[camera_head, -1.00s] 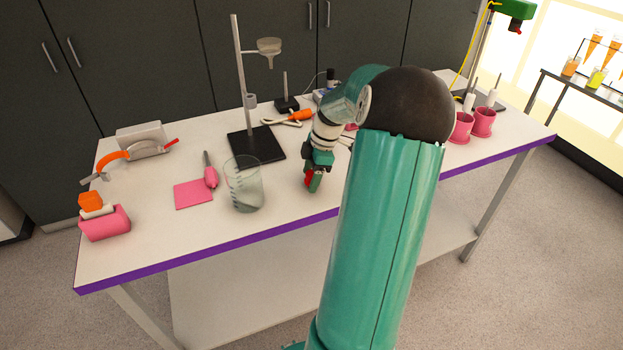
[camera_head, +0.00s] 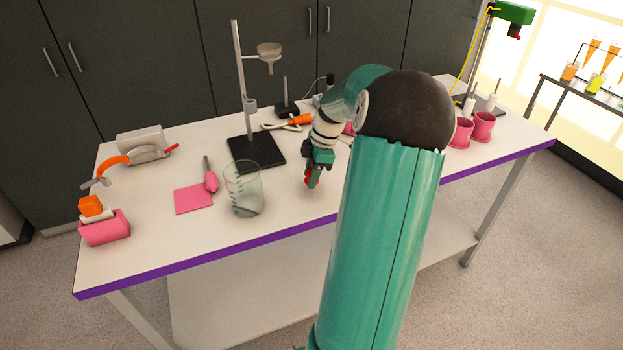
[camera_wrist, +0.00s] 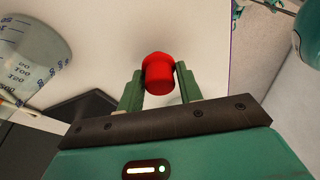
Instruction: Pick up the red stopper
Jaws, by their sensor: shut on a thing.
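The red stopper (camera_wrist: 160,74) sits between the two green fingers of my gripper (camera_wrist: 160,87) in the wrist view. The fingers are shut on its sides, and its rounded red end faces the camera. In the head view my gripper (camera_head: 312,180) points down over the table, right of the glass beaker, with a bit of the red stopper (camera_head: 307,177) showing at its left side. I cannot tell in the head view whether the stopper touches the table.
A glass beaker (camera_head: 243,190) stands close to the left of my gripper. A stand with a black base (camera_head: 257,151) is behind it. A pink mat (camera_head: 193,198) and a pink-handled tool (camera_head: 211,181) lie further left. The white table (camera_head: 275,215) is clear in front.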

